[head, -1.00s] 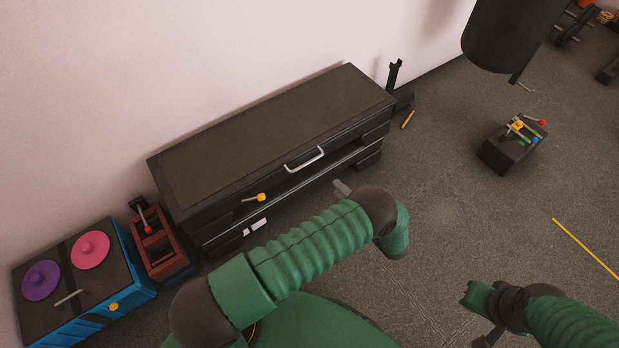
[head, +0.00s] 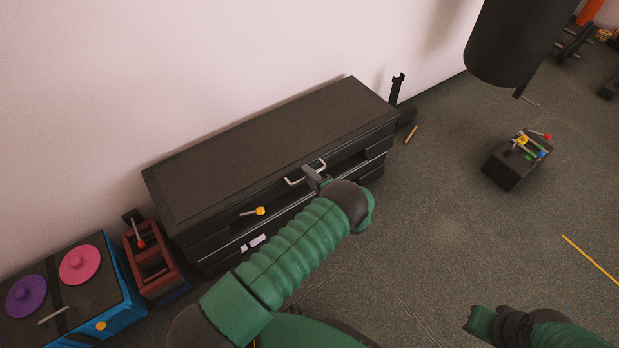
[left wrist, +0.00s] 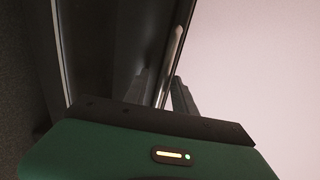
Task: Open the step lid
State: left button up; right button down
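The step is a long, low black bench against the wall, and its dark lid (head: 270,145) lies flat and closed on top. A silver handle (head: 293,182) is on the front edge of the lid; it also shows in the left wrist view (left wrist: 176,48). My left gripper (head: 313,177) is at the handle's right part. In the left wrist view its fingers (left wrist: 162,92) stand apart, with the handle bar seeming to run between them. My right arm's end (head: 485,330) is low at the right, its fingers not clear.
A yellow-knobbed lever (head: 259,211) sticks out at the step's front. A red-brown box (head: 150,262) and a blue box with pink and purple discs (head: 117,277) stand at the left. A black box (head: 512,170) and a hanging black bag (head: 515,40) are at the right.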

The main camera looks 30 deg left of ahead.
pick_arm(q)
jog(key=shift+c, duration=0.3)
grip_shut()
jog(key=shift+s+d+f, duration=0.1)
jog(key=shift+f, duration=0.05)
dwell(0.9)
